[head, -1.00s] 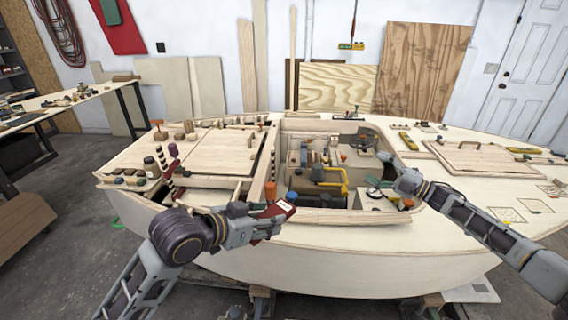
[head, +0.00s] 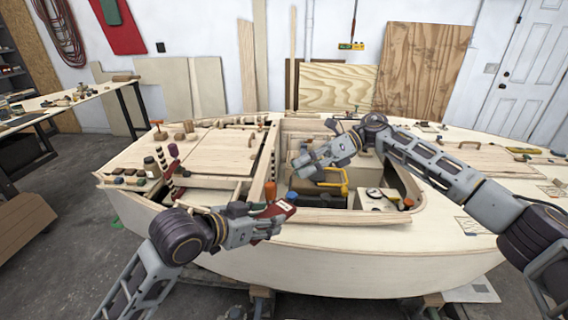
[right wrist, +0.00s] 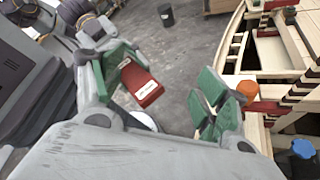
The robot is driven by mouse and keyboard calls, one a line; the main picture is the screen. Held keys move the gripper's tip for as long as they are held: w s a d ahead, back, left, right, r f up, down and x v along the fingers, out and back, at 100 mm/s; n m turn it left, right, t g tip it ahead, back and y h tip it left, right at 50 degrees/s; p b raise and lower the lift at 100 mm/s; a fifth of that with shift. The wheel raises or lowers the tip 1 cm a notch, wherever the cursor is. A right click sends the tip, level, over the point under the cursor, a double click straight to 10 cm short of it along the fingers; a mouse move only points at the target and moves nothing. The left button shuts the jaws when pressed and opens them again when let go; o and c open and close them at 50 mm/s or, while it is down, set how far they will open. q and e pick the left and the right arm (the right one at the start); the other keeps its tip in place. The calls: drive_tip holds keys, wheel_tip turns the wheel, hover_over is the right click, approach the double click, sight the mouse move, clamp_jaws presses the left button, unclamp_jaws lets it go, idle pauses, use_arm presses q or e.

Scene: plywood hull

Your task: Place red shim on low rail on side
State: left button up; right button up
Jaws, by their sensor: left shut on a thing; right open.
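The red shim (head: 286,205), a small red block with a white label, is held in my left gripper (head: 272,218) in front of the hull's near edge. The shim also shows in the right wrist view (right wrist: 142,86), in the gap between my right gripper's green-padded fingers and apparently beyond them. My right gripper (head: 302,168) is open, over the cockpit opening, behind and a little right of the shim in the head view. I cannot tell which wooden strip is the low rail.
An orange-topped item (head: 270,190) stands close behind my left gripper. A blue-capped jar (head: 291,198) stands beside it. A yellow-and-dark tool (head: 332,188) lies in the cockpit, below my right arm. Several small parts crowd the left deck (head: 205,150). Bare floor (right wrist: 180,50) lies beside the hull.

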sight(284, 205)
drive_tip(key=s+a+n+h, duration=0.1)
drive_tip(key=n+h, duration=0.1)
drive_tip(key=s+a+r+n+h, duration=0.1)
drive_tip(key=s+a+n+h, duration=0.1)
drive_tip(key=n, duration=0.1)
drive_tip(key=s+a+n+h, duration=0.1)
drive_tip(key=s+n+h, duration=0.1)
drive_tip(key=n+h, duration=0.1)
drive_tip(key=shift+s+a+r+t, duration=0.15)
drive_tip(key=shift+s+r+t, duration=0.1)
drive_tip(key=shift+t, duration=0.05)
drive_tip(key=shift+s+a+r+n+t+h, duration=0.1)
drive_tip(key=shift+s+r+n+t+h, duration=0.1)
drive_tip(key=shift+r+n+t+h, duration=0.6)
drive_tip(key=shift+s+d+r+n+t+h, duration=0.15)
drive_tip(key=shift+r+n+t+h, duration=0.4)
drive_tip(key=shift+n+h, duration=0.55)
drive_tip(key=shift+s+a+r+n+t+h, duration=0.2)
drive_tip(key=shift+r+n+t+h, duration=0.3)
drive_tip(key=shift+n+t+h, duration=0.45)
drive_tip(key=shift+f, duration=6)
